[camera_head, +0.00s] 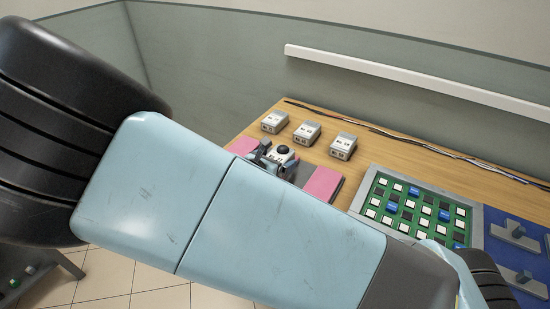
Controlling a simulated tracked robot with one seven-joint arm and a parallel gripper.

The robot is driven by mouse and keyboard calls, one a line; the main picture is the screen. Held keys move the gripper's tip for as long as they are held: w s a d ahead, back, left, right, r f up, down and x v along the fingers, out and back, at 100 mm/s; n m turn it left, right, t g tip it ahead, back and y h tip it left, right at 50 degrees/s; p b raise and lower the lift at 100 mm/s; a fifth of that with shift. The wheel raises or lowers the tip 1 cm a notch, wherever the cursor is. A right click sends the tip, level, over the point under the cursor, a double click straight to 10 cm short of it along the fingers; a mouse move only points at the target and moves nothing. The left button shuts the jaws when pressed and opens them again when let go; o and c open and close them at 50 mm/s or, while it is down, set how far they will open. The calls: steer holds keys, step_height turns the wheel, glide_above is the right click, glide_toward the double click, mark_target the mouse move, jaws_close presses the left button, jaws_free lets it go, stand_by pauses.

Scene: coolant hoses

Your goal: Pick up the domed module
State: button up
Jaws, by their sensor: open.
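The domed module (282,153) is a small whitish box with a black dome on top. It is near the middle of the view, just beyond my arm's upper edge. My gripper (276,160) shows only in part; dark finger-like parts stand at the left and right of the module. It looks open, with the fingers around or close beside the module. The rest of the gripper and the module's lower part are hidden behind my light blue arm. I cannot tell whether the fingers touch it.
Pink surfaces (323,184) show on both sides of the module. Three grey-white boxes (307,133) stand in a row behind on the wooden table (372,150). A green board (404,207) with white, blue and black blocks lies right, beside a blue panel (527,240). Cables (385,134) run along the back.

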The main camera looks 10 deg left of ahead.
steer(key=shift+w+d+f, duration=0.1)
steer(key=shift+w, duration=0.15)
steer(key=c, duration=1.4)
